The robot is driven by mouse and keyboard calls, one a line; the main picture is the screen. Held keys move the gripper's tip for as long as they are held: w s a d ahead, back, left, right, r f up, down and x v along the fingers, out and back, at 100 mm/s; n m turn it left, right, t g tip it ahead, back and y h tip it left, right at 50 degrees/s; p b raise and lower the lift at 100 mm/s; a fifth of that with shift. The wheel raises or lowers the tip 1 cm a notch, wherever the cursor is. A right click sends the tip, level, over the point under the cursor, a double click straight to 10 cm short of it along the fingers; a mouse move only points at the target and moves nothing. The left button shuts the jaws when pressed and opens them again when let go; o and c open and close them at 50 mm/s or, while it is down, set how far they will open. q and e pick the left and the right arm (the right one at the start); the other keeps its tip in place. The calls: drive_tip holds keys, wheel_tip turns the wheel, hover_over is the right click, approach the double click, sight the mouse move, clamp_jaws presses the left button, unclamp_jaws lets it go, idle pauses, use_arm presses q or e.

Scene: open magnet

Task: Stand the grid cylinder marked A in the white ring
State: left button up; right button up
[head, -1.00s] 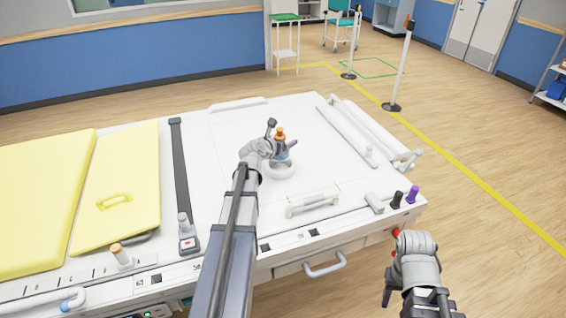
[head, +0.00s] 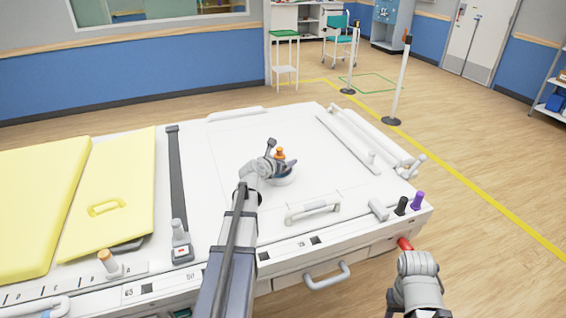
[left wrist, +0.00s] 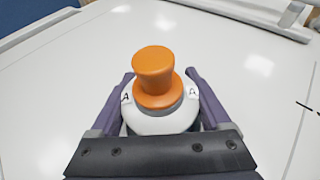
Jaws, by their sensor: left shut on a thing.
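The grid cylinder marked A shows in the left wrist view (left wrist: 153,75) as a white body with an orange knob on top and "A" labels on its sides. In the head view its orange top (head: 279,154) stands upright over the white ring (head: 284,181). My left gripper (head: 278,168) is shut on the cylinder, with a finger on each side. It hides most of the ring, and I cannot tell whether the cylinder's base is seated in it. My right wrist (head: 418,265) is at the lower right, off the table; its fingertips cannot be made out.
The white table (head: 225,150) is clear around the ring. A white handle (head: 312,212) is in front of it. Black (head: 401,206) and purple (head: 417,201) knobs stand at the right corner. A dark strap (head: 175,180) and yellow pads (head: 115,195) lie to the left.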

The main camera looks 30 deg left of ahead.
use_arm(q)
drive_tip(key=shift+f+b, duration=0.3)
drive_tip(key=o, duration=1.6)
drive_tip(key=shift+c, duration=0.2)
drive_tip(key=shift+r, duration=0.1)
drive_tip(key=shift+r+p, duration=0.3)
drive_tip(key=shift+p, duration=0.1)
drive_tip(key=p+v, duration=0.4)
drive_tip(key=v, duration=0.8)
